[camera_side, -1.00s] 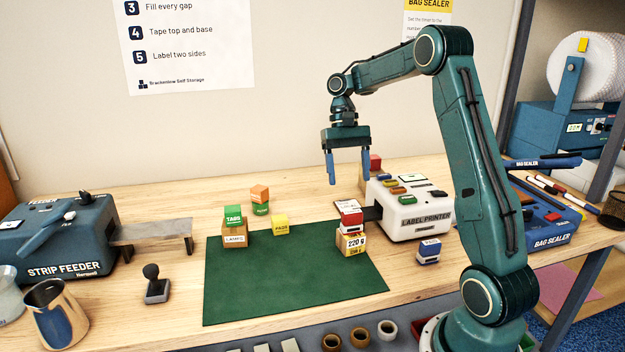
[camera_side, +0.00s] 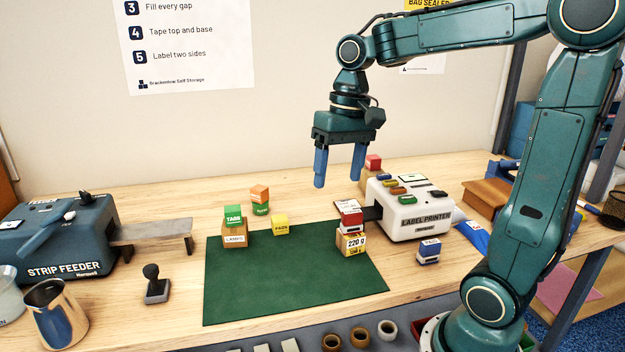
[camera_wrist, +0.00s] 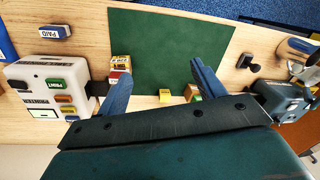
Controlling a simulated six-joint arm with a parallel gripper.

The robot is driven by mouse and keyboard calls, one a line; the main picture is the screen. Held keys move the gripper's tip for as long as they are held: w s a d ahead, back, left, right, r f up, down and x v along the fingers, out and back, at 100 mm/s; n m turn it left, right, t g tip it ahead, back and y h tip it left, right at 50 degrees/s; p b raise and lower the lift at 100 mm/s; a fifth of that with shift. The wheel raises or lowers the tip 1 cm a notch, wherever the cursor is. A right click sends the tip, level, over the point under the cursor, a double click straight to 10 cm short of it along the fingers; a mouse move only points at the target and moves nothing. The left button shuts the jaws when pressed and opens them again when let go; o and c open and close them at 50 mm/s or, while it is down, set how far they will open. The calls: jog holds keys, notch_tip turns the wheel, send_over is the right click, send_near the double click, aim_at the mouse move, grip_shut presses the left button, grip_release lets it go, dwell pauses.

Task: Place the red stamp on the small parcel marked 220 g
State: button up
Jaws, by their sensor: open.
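The small parcel marked 220 g (camera_side: 353,244) stands at the right edge of the green mat (camera_side: 285,290). A red block with a white top, the likely red stamp (camera_side: 351,218), sits on top of this parcel; both also show in the wrist view, the parcel (camera_wrist: 121,63) beside my left finger. My gripper (camera_side: 339,182) is open and empty. It hangs above the table behind the mat, clear of the parcel and stamp. Another red-topped block (camera_side: 373,162) stands behind the label printer, partly hidden.
The white label printer (camera_side: 411,210) stands right of the parcel, with a blue stamp (camera_side: 429,251) in front. A parcel with a green block (camera_side: 233,214), a yellow block (camera_side: 280,225) and an orange block (camera_side: 260,192) are at left. The mat's front is clear.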

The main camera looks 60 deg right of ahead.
jog(key=s+a+f+n+t+h, duration=0.1)
jog(key=s+a+n+t, duration=0.3)
jog(key=s, duration=0.7)
jog(key=shift+s+a+f+n+t, duration=0.25)
jog(key=shift+a+f+n+t, duration=0.15)
jog(key=shift+a, duration=0.5)
dwell(0.4)
